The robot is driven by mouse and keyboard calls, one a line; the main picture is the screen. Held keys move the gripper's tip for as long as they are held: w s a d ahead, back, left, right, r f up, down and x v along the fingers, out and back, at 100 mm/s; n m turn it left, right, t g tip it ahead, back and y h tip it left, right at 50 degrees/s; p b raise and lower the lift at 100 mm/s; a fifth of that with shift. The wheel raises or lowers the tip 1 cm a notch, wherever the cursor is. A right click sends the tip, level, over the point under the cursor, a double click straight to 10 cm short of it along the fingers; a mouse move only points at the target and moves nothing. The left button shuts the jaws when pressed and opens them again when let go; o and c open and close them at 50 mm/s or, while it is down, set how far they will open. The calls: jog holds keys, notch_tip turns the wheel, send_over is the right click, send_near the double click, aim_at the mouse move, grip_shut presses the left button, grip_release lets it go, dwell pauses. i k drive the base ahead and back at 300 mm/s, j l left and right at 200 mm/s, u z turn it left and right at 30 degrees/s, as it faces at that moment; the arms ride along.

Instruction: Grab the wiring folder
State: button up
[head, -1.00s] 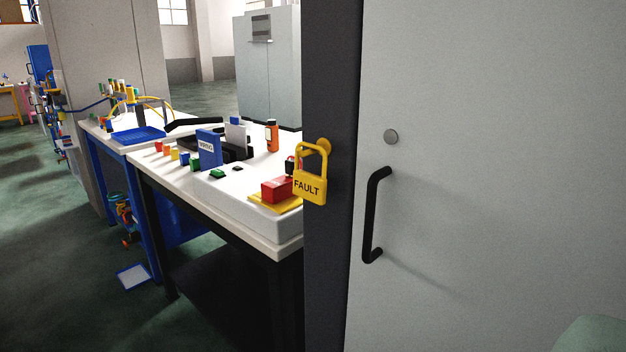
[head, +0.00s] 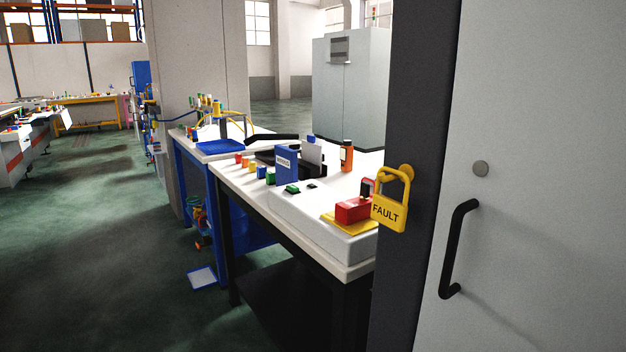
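The wiring folder (head: 286,166) is blue with a white label whose small print looks like "WIRING". It stands upright on the white workbench (head: 262,199), near the middle of its top. A black holder with a pale card (head: 312,153) stands just behind it. Several small coloured blocks are in a row to its left. My gripper is not in view.
A grey cabinet door (head: 540,200) with a black handle fills the right side, close to me. A yellow FAULT padlock (head: 389,213) hangs at its dark frame. A red block (head: 353,210) and an orange bottle (head: 346,156) are on the bench. Floor at left is open.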

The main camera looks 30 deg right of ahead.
aim_at(286, 158)
jog(key=i, duration=0.35)
jog(key=i+j+z, duration=0.25)
jog(key=i, duration=0.3)
jog(key=i+j+z, duration=0.25)
jog(key=i, duration=0.25)
jog(key=i+l+z, duration=0.1)
jog(key=z, duration=0.25)
jog(key=i+l+z, duration=0.1)
jog(key=z, duration=0.3)
jog(key=i+z, duration=0.15)
jog(key=z, duration=0.2)
jog(key=i, duration=0.15)
